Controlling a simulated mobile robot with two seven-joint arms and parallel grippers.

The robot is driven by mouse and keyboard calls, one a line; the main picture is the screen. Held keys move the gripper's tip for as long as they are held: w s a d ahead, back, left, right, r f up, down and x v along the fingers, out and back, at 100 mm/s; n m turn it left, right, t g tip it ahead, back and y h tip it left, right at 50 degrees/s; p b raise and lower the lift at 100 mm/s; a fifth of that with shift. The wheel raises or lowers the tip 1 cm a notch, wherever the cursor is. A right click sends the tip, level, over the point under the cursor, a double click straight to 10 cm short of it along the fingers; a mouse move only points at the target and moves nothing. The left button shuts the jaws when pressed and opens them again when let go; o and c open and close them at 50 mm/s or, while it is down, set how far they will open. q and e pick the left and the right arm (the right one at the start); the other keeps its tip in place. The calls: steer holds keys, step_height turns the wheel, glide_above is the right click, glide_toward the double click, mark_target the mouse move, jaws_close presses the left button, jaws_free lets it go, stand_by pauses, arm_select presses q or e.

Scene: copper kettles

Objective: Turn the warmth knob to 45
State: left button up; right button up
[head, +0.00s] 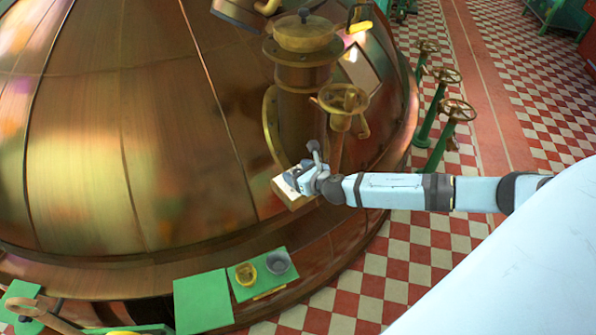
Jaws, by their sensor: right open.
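My right gripper (300,178) reaches in from the right, beside the large copper kettle (150,140). It is open, over or against a small pale box (293,198) on the kettle's side. The gripper covers part of that box, so I cannot tell whether a knob is there or whether the fingers touch one. A green panel (240,287) lower down carries a yellow round knob (246,274) and a grey round knob (278,262). No label or number is readable, so I cannot tell which is the warmth knob. My left gripper is not in view.
A brass handwheel (343,99) stands just above my right gripper, near a capped copper column (303,80). Several green valve stands with handwheels (457,110) line the kettle's right side. A plain green plate (202,301) lies left of the knobs. Checkered floor (400,265) is open below my right arm.

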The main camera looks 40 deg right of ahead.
steer(key=c, duration=0.9)
steer(key=shift+c, duration=0.2)
steer(key=m+h, duration=0.4)
steer(key=h, duration=0.1)
steer(key=shift+m, duration=0.3)
steer(key=m+g+h, duration=0.2)
steer(key=m+h, duration=0.1)
steer(key=h, duration=0.1)
steer(key=shift+m, duration=0.3)
steer(key=m+g+h, duration=0.3)
steer(key=m+g, duration=0.1)
steer(key=shift+h, duration=0.4)
steer(key=shift+m+g+h, duration=0.8)
steer(key=shift+m+g, duration=0.8)
steer(key=shift+m, duration=0.1)
steer(key=shift+d+m, duration=0.1)
steer(key=shift+m, duration=0.2)
